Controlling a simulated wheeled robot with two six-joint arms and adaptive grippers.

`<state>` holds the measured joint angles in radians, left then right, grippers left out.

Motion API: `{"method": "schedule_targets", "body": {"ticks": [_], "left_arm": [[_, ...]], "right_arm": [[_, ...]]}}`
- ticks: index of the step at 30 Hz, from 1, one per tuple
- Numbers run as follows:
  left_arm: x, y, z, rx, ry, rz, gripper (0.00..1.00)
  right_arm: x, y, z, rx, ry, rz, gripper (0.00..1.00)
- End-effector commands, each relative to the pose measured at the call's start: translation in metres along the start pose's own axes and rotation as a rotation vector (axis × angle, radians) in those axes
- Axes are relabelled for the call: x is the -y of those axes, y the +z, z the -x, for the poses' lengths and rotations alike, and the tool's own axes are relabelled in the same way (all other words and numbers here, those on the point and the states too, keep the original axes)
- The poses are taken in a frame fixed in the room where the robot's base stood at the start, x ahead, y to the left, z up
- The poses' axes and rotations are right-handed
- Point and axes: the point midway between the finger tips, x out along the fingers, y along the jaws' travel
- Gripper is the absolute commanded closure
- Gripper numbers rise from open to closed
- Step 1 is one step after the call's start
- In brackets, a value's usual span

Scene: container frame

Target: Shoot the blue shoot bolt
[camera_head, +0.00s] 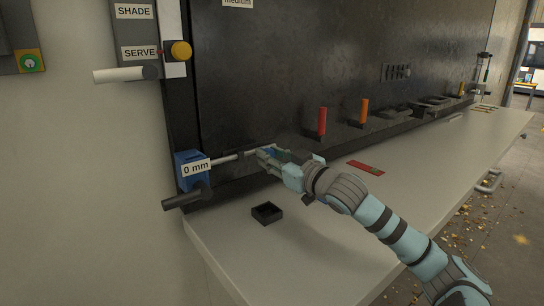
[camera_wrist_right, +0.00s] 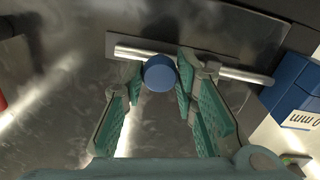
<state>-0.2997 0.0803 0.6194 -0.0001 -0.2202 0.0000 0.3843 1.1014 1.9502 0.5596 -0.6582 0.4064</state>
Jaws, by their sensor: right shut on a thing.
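The blue shoot bolt has a metal rod (camera_head: 225,158) running level along the dark panel and a round blue knob (camera_wrist_right: 160,73). A blue housing (camera_head: 186,162) labelled "0 mm" stands at the rod's left end in the head view. It also shows at the right edge of the right wrist view (camera_wrist_right: 290,85). My right gripper (camera_head: 266,154) is at the rod, right of the housing and apart from it. Its fingers (camera_wrist_right: 159,68) are shut on the blue knob, one on each side. In the head view the fingers mostly hide the knob. My left gripper is not in view.
A small black open box (camera_head: 267,212) sits on the pale bench (camera_head: 330,235). A red flat piece (camera_head: 365,167) lies farther right. Red (camera_head: 322,122) and orange (camera_head: 364,111) handles stand along the panel. A dark grey cylinder (camera_head: 182,200) juts out below the housing.

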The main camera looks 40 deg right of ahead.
Motion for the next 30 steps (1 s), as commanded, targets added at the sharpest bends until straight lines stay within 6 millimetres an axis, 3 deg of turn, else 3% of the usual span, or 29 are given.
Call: {"method": "schedule_targets", "body": {"ticks": [7, 15, 23, 24, 27, 30], "left_arm": [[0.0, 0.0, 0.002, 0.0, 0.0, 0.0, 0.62], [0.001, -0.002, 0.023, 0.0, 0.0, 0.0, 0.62], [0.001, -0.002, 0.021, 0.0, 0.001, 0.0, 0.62], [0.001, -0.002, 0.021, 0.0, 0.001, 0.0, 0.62], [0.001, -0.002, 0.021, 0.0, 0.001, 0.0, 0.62], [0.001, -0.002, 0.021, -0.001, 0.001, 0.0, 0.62]], "right_arm": [[0.002, -0.001, 0.0, 0.001, -0.001, -0.001, 1.0], [0.038, -0.01, 0.001, 0.002, -0.004, -0.004, 1.0], [0.041, -0.008, 0.001, 0.0, -0.004, -0.003, 1.0], [0.041, -0.008, 0.001, 0.0, -0.003, -0.003, 0.72], [0.041, -0.008, 0.001, 0.0, -0.002, -0.002, 0.56], [0.039, -0.008, 0.002, 0.0, 0.0, -0.001, 0.53]]}}
